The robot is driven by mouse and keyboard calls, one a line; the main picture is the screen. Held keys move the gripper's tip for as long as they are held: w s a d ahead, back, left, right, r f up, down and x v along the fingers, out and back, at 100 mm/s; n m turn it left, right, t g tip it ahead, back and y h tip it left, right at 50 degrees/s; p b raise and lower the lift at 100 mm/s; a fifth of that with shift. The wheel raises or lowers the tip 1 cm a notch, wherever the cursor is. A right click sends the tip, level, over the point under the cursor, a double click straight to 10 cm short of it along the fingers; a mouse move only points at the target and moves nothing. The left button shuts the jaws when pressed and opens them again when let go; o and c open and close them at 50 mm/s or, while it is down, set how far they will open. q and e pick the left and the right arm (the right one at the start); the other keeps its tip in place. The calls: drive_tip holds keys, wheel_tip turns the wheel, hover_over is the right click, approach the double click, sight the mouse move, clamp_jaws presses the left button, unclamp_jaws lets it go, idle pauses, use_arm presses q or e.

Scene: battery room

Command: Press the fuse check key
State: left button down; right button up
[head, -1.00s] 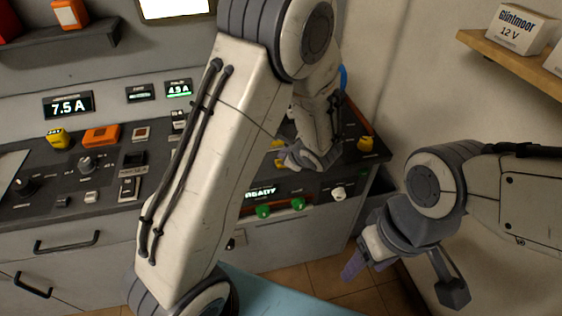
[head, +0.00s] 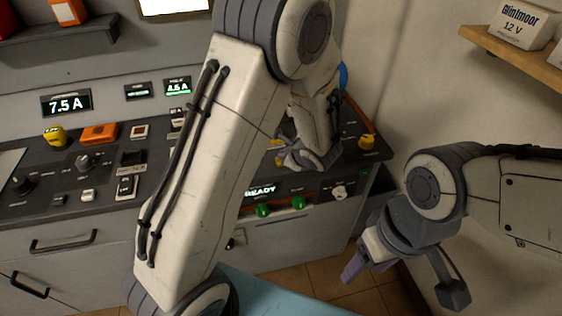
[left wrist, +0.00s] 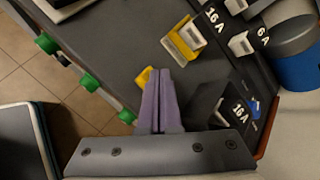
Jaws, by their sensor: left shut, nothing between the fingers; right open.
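My left gripper (head: 296,158) is over the right part of the dark console (head: 65,192), partly hidden by my own arm. In the left wrist view its two purple fingers (left wrist: 158,98) are shut together with nothing between them. Beside the fingertips is a small yellow part (left wrist: 143,77), partly covered by them; I cannot tell whether they touch. A yellow-framed pale key (left wrist: 184,40) lies beyond the tips. No label readable here names the fuse check key, so I cannot tell which one it is. My right gripper (head: 405,275) is open and empty, at the right, clear of the console.
Pale switches with labels 16 A and 6 A (left wrist: 240,42) line the console's edge near the left gripper. A wooden shelf (head: 510,57) with a 12 V box (head: 522,25) is at the right.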

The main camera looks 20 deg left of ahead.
use_arm(q)
drive_tip(key=shift+f+b, duration=0.4)
drive_tip(key=shift+b, duration=0.2)
idle(0.6)
drive_tip(key=shift+r, duration=0.15)
idle(0.3)
drive_tip(key=shift+r+p, duration=0.5)
drive_tip(key=shift+r, duration=0.2)
drive_tip(key=shift+r, duration=0.1)
wheel_tip(320, 180, up, 5)
drive_tip(key=p, duration=0.3)
drive_tip(key=shift+p, duration=0.35)
idle(0.3)
